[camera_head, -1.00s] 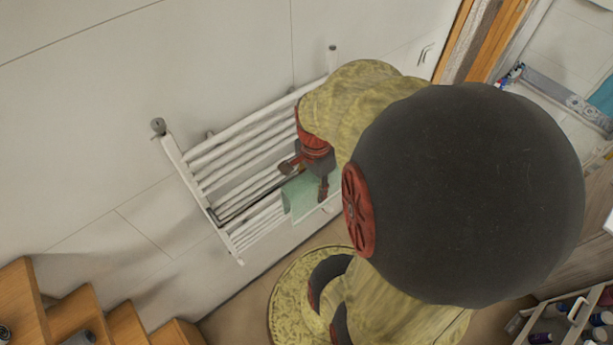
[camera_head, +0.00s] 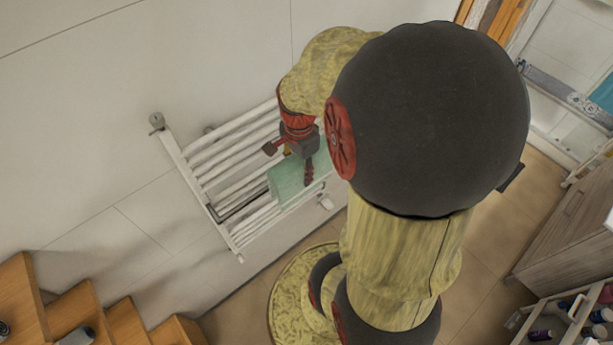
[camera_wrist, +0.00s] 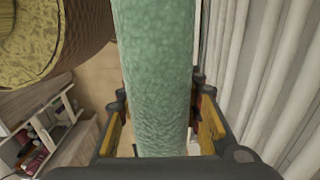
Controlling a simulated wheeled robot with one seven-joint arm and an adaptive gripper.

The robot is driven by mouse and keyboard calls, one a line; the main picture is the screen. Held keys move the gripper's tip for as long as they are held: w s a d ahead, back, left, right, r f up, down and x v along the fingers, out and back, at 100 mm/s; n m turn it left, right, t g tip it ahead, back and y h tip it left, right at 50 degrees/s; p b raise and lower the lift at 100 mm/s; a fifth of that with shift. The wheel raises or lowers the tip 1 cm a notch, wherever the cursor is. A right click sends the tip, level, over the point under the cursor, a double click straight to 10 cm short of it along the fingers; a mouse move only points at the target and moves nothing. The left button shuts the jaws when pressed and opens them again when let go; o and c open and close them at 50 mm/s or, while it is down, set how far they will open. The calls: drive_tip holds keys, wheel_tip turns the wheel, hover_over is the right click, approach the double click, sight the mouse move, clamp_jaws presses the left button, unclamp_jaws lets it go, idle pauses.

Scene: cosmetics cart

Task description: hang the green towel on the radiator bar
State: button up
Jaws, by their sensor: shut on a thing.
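The green towel (camera_head: 286,184) is at the lower right part of the white radiator (camera_head: 190,172), in front of its rungs. A dark bar (camera_head: 232,211) on the radiator's front runs toward the towel's left edge. I cannot tell whether the towel lies over the bar or only hangs in front of it. My gripper (camera_head: 289,161) is at the towel's upper part and shut on it. In the wrist view the towel (camera_wrist: 155,75) fills the space between the yellow-padded fingers (camera_wrist: 162,122). My arm hides the radiator's right end.
Wooden steps (camera_head: 75,310) stand at the lower left. A cart with bottles (camera_head: 570,322) is at the lower right, below a wooden cabinet (camera_head: 565,225). The wall left of the radiator is clear. Radiator rungs (camera_wrist: 270,60) stand close on the right in the wrist view.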

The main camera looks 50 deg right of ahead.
drive_tip(key=w+d, duration=0.2)
drive_tip(key=w, duration=0.7)
wheel_tip(320, 180, down, 18)
drive_tip(key=b, duration=1.2)
drive_tip(key=shift+s+f, duration=0.15)
drive_tip(key=shift+s, duration=0.05)
idle(0.3)
drive_tip(key=o, duration=1.3)
wheel_tip(320, 180, up, 12)
drive_tip(key=shift+f, duration=0.1)
